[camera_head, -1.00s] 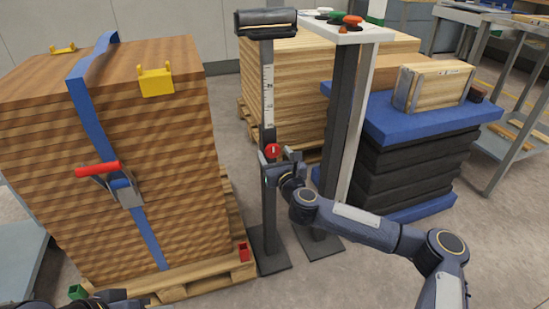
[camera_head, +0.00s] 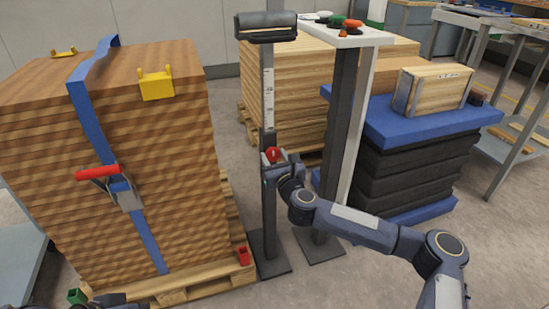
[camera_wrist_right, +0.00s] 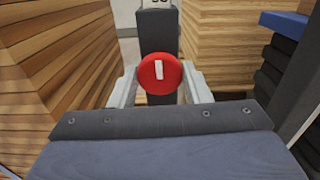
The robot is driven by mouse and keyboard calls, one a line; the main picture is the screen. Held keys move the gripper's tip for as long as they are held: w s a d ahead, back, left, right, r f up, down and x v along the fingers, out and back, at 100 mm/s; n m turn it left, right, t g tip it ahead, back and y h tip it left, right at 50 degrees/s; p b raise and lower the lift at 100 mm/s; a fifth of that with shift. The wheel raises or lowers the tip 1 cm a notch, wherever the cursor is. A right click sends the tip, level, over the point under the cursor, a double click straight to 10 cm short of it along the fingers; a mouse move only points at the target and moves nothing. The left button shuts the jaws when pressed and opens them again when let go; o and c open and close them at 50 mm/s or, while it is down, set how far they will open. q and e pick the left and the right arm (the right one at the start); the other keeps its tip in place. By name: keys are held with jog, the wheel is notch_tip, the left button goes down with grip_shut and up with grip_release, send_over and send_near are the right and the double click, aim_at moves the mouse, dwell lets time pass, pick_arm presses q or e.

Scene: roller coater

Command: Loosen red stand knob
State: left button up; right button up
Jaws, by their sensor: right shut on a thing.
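The red knob (camera_head: 272,154) is on the dark upright post of the roller stand (camera_head: 267,100), below its white scale. In the right wrist view the knob (camera_wrist_right: 160,75) is a round red disc with a white mark that stands nearly upright. My right gripper (camera_head: 273,159) is at the knob, and in the wrist view its two fingers (camera_wrist_right: 160,84) lie on either side of it. It is shut on the knob. My left arm shows only as a dark piece at the bottom left edge; its gripper fingers cannot be made out.
A strapped wood stack (camera_head: 185,150) on a pallet stands close left of the stand. A white-topped control post (camera_head: 345,38) stands close right, in front of a blue-topped stack (camera_head: 400,118). Open floor lies at the front right.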

jog(key=n, duration=0.9)
jog(key=shift+n, duration=0.4)
jog(key=n, duration=0.5)
jog(key=shift+b, duration=0.3)
jog(key=shift+n+b, duration=0.4)
jog(key=shift+n, duration=2.1)
jog(key=shift+f, duration=0.1)
jog(key=o, duration=0.9)
jog(key=shift+o, duration=0.2)
